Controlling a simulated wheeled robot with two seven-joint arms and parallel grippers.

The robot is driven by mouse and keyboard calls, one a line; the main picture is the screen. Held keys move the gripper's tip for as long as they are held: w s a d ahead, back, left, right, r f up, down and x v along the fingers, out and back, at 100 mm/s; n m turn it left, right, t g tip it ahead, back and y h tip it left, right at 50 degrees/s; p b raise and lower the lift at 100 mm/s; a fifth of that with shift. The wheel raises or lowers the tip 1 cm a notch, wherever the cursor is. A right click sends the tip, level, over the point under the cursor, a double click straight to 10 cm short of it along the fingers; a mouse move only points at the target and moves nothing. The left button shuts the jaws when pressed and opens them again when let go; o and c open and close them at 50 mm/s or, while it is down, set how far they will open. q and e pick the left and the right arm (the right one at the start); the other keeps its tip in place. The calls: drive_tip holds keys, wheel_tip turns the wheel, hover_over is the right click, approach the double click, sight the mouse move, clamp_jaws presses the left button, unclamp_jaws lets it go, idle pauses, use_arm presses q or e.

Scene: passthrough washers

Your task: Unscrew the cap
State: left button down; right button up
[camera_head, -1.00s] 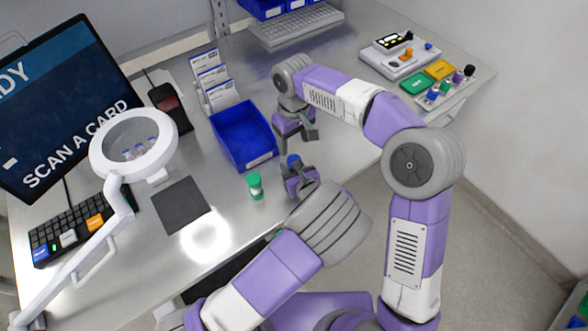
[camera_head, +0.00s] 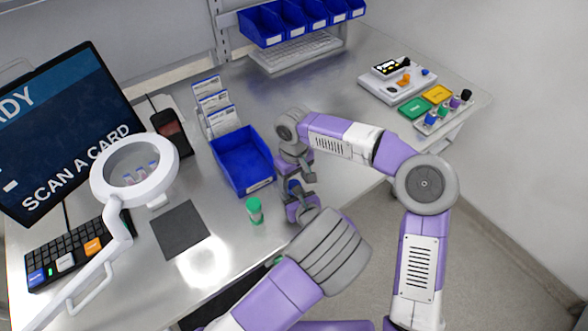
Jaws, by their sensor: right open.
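A vial with a blue cap (camera_head: 293,186) stands upright in my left gripper (camera_head: 299,205), which is shut around it above the table. Only the cap shows clearly; the vial's body is hidden by the fingers. My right gripper (camera_head: 300,178) points down just above and beside the blue cap, with its fingers open. I cannot tell whether the fingers touch the cap. A second vial with a green cap (camera_head: 254,205) stands upright on the table to the left of the grippers.
A blue bin (camera_head: 243,162) stands behind the green-capped vial, with card packets (camera_head: 216,110) beside it. A dark mat (camera_head: 181,230), a magnifier lamp (camera_head: 135,172) and a keyboard (camera_head: 75,246) are at left. A device with coloured blocks (camera_head: 396,82) is at far right.

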drive_tip(key=shift+f, duration=1.05)
drive_tip(key=c, duration=0.9)
drive_tip(key=o, duration=1)
wheel_tip(320, 180, up, 8)
drive_tip(key=shift+f, duration=0.2)
drive_tip(key=shift+c, duration=0.5)
drive_tip(key=shift+f, duration=3.8)
